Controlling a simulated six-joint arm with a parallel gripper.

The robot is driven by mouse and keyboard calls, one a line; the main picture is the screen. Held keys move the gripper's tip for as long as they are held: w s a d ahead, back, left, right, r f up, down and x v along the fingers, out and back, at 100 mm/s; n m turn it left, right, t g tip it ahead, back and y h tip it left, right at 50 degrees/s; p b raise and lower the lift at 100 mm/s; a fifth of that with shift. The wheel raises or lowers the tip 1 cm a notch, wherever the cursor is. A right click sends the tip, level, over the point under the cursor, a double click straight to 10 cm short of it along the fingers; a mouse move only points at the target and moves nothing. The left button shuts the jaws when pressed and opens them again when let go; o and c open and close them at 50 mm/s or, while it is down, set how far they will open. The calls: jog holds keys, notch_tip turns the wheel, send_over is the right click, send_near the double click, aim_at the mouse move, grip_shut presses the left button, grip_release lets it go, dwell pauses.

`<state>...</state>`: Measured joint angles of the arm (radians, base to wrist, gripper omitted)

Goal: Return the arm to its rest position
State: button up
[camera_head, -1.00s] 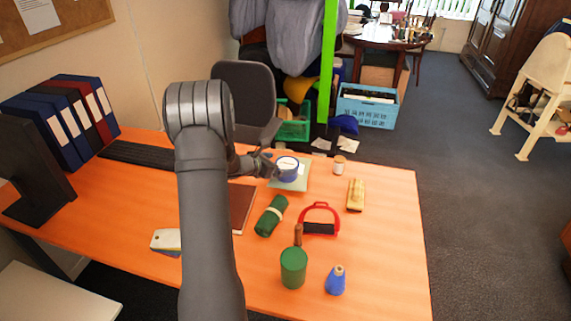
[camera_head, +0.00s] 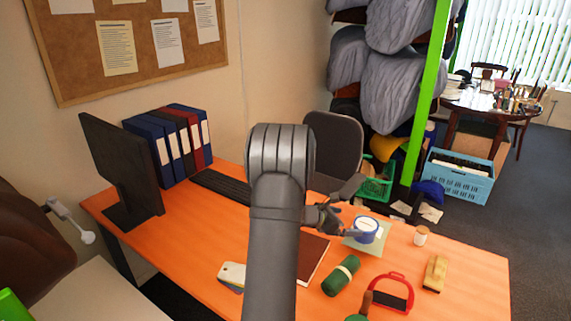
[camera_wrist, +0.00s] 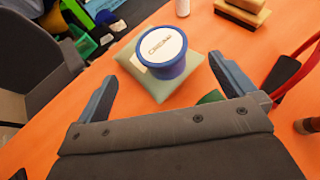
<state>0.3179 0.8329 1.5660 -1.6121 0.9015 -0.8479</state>
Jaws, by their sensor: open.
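My gripper (camera_head: 341,217) is above the orange desk, just left of a blue tub with a white lid (camera_head: 367,228). In the wrist view my gripper (camera_wrist: 168,88) has its two fingers spread wide with nothing between them. The tub (camera_wrist: 163,50) sits upright on a pale green square pad (camera_wrist: 150,88) beyond the fingertips, apart from them. My arm rises from the bottom middle of the head view and hides part of the desk.
On the orange desk (camera_head: 455,295) are a green roll (camera_head: 341,275), a red-handled tool (camera_head: 392,290), a yellow brush (camera_head: 435,273), a small white jar (camera_head: 420,236), a brown book (camera_head: 312,256) and a keyboard (camera_head: 222,186). Binders (camera_head: 172,142) and a monitor (camera_head: 122,160) stand left.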

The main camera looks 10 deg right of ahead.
aim_at(365, 224)
jog(key=x, duration=1.1)
jog(key=shift+d+f, duration=0.1)
jog(key=shift+f, duration=0.15)
notch_tip(365, 224, up, 3)
jog(key=shift+f, duration=0.1)
jog(key=shift+r, duration=0.6)
jog(key=shift+f, duration=0.1)
